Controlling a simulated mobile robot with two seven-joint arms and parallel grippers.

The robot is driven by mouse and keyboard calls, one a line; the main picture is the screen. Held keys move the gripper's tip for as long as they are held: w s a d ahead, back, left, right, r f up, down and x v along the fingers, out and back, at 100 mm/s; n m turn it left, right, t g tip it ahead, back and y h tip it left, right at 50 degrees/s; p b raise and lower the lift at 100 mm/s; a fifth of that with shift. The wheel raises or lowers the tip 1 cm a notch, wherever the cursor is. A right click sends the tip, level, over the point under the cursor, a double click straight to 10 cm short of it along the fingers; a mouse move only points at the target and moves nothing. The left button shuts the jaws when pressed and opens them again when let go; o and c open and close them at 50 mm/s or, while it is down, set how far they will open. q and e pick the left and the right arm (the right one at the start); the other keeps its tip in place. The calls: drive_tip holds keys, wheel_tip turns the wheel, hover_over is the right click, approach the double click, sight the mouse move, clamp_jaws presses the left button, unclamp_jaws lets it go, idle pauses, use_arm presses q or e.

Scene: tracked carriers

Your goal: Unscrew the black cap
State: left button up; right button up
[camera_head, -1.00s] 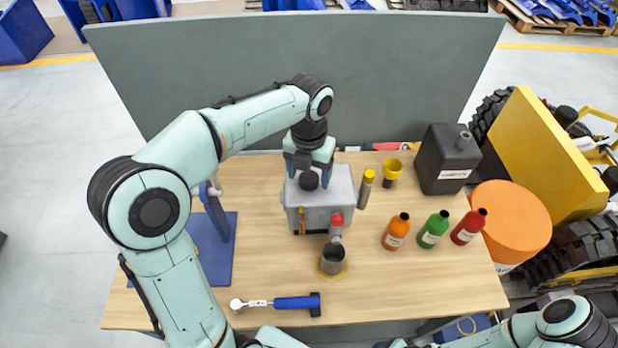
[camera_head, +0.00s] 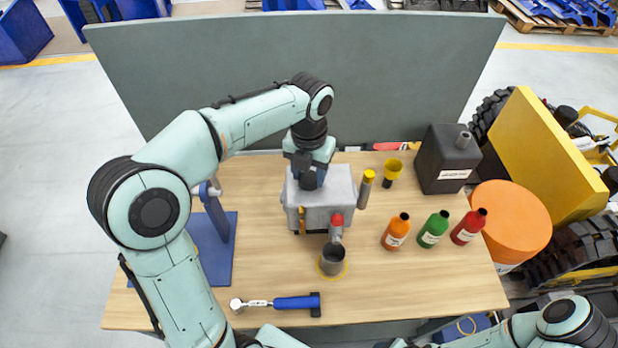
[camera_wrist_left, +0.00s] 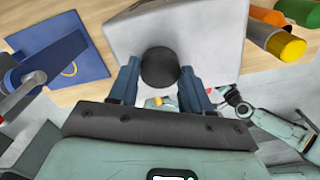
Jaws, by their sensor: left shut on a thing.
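The black cap (camera_head: 308,181) sits at the top of the grey metal tank (camera_head: 335,207) in the middle of the table. My left gripper (camera_head: 309,178) points down from above and is shut on the cap. In the left wrist view the round black cap (camera_wrist_left: 160,67) shows between the two blue fingers of my left gripper (camera_wrist_left: 160,78), with the tank's pale top (camera_wrist_left: 215,45) around it. The cap's thread is hidden. My right arm shows at the lower right of the head view, but its gripper is out of view.
Orange (camera_head: 396,232), green (camera_head: 433,230) and red (camera_head: 468,227) bottles and a black canister (camera_head: 447,160) stand right. A blue stand (camera_head: 217,235) is left; a blue-handled tool (camera_head: 285,302) lies in front.

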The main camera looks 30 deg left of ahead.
use_arm(q)
drive_tip(key=n, duration=0.4)
drive_tip(key=shift+n, duration=0.4)
drive_tip(key=n, duration=0.3)
drive_tip(key=shift+n, duration=0.3)
drive_tip(key=n, duration=0.8)
drive_tip(key=shift+n, duration=1)
